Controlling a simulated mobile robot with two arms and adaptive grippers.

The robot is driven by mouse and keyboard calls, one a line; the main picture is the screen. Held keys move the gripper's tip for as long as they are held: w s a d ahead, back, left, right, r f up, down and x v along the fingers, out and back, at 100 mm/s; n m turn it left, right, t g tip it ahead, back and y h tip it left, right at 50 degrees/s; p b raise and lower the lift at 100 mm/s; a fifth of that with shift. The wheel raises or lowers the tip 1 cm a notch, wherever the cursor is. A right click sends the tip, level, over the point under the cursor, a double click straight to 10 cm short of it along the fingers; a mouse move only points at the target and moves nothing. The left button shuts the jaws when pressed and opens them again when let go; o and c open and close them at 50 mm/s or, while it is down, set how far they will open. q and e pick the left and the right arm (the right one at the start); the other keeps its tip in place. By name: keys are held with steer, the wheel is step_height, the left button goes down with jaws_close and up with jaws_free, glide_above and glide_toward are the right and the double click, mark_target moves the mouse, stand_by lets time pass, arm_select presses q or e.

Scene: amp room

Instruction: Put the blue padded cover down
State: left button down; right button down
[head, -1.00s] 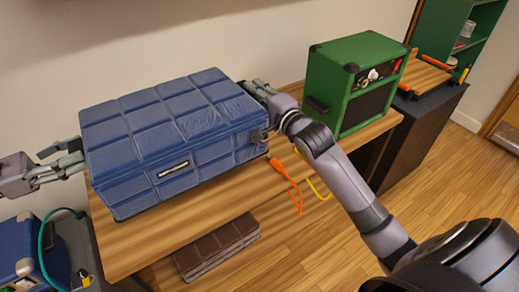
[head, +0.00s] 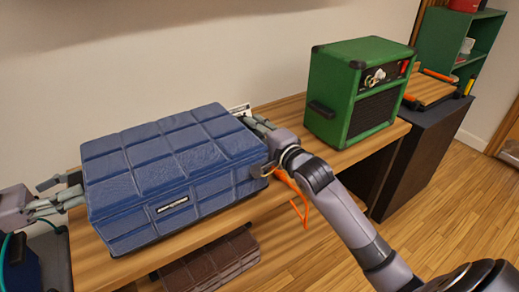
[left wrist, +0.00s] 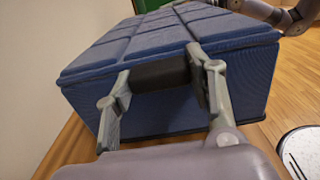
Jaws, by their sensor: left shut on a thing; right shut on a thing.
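The blue padded cover (head: 150,172) is a large quilted box with a small label on its front. It is level over the left part of the wooden table (head: 90,262); I cannot tell whether its underside touches the top. My left gripper (head: 72,192) is at its left end. In the left wrist view, the left gripper's fingers (left wrist: 162,75) are shut around a black handle (left wrist: 160,73) on the end of the cover (left wrist: 175,110). My right gripper (head: 258,140) is shut on the cover's right end, with its fingertips partly hidden.
A green amplifier (head: 360,92) stands on the table to the right of the cover. An orange cable (head: 295,195) hangs at the table's front edge. A brown padded box (head: 212,262) sits below the table. A green shelf (head: 460,42) and dark cabinet (head: 425,150) stand further right.

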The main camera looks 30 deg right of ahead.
steer(key=shift+f, duration=0.1)
